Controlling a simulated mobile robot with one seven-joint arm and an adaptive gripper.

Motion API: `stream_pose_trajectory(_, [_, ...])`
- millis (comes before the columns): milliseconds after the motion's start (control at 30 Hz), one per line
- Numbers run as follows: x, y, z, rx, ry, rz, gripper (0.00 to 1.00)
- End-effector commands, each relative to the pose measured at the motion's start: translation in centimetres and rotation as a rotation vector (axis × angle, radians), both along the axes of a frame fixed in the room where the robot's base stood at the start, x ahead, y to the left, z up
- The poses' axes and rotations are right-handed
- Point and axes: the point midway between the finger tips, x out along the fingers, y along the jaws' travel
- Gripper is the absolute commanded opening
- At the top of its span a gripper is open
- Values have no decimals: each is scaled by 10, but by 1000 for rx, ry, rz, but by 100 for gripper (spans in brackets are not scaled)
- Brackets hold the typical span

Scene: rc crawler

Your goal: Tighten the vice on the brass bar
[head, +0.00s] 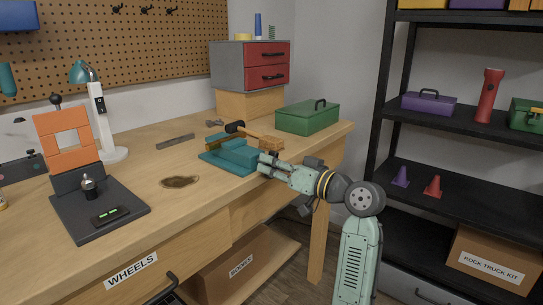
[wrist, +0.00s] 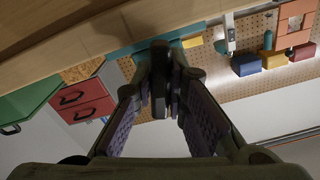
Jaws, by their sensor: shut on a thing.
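The teal vice (head: 232,156) sits on the bench top near its front edge, and part of it shows behind my fingers in the wrist view (wrist: 145,46). My gripper (head: 268,162) is at the right, front end of the vice. In the wrist view my gripper (wrist: 160,85) is closed on a dark upright piece (wrist: 159,70), which looks like the vice's handle. A small yellow piece (wrist: 193,42) beside the vice may be the brass bar. I cannot tell whether the jaws touch it.
A green toolbox (head: 308,117) stands behind and right of the vice, near the red-drawer cabinet (head: 267,66). A dark stand with an orange frame (head: 70,142) is at left. A black shelf rack (head: 450,115) stands at right. Bench space left of the vice is mostly clear.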

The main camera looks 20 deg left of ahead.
Motion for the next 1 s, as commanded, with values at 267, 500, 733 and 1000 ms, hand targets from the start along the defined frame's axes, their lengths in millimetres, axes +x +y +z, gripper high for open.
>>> stream_pose_trajectory(267, [-1,0,4,87,248,3,0])
stream_pose_trajectory(500, [-1,0,4,157,441,2,0])
stream_pose_trajectory(733, [-1,1,2,206,578,2,0])
stream_pose_trajectory(1000, [-1,0,0,238,662,2,0])
